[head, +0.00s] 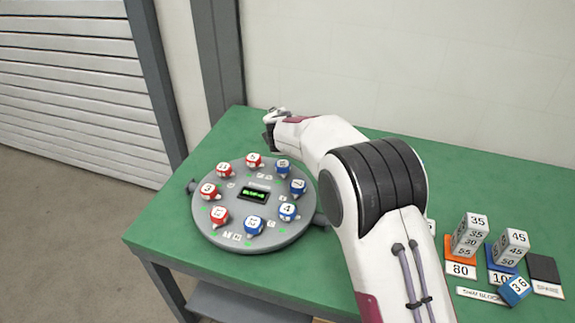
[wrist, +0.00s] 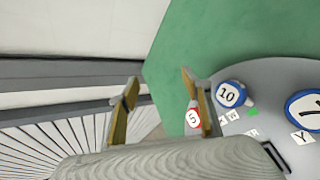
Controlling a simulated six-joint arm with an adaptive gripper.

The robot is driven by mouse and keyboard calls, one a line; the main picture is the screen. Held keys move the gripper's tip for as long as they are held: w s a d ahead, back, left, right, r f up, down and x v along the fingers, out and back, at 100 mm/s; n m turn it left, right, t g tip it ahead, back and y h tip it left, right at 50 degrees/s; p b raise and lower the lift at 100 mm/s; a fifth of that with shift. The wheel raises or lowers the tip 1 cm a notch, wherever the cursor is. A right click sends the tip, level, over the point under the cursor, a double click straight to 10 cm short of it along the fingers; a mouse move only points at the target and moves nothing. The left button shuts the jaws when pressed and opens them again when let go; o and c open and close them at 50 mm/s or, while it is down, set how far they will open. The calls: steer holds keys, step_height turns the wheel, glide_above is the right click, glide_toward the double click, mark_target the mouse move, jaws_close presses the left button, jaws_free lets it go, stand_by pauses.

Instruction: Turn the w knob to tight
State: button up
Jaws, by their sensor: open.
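A round grey panel (head: 240,240) on the green table carries a ring of red and blue numbered knobs around a small dark display (head: 253,195). The red knobs, such as this red knob (head: 208,191), are at the left and back; the blue knobs, such as this blue knob (head: 254,225), are at the front and right. I cannot tell which is the w knob; the small tags are too small to read. My gripper (wrist: 160,82) is open and empty, beyond the panel's back edge. The wrist view shows a blue knob marked 10 (wrist: 230,94) and a red knob marked 5 (wrist: 194,116) beside it.
At the table's right stand white number blocks (head: 470,235) on an orange pad, more blocks (head: 510,247) on a blue pad, and a loose blue-sided block (head: 515,290). A dark pad (head: 543,268) is bare. The green table (head: 160,225) is clear left of the panel.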

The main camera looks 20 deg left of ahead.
steer(key=s+d+r+m+g+y, duration=0.3)
steer(key=s+d+m+g+y, duration=0.3)
steer(key=d+m+g+y, duration=0.4)
steer(key=m+t+h, duration=0.1)
glide_toward(286, 165)
steer(key=shift+x, duration=0.85)
steer(key=shift+s+f, duration=0.1)
stand_by(0.3)
steer(key=shift+x, duration=3.85)
steer(key=c, duration=1.1)
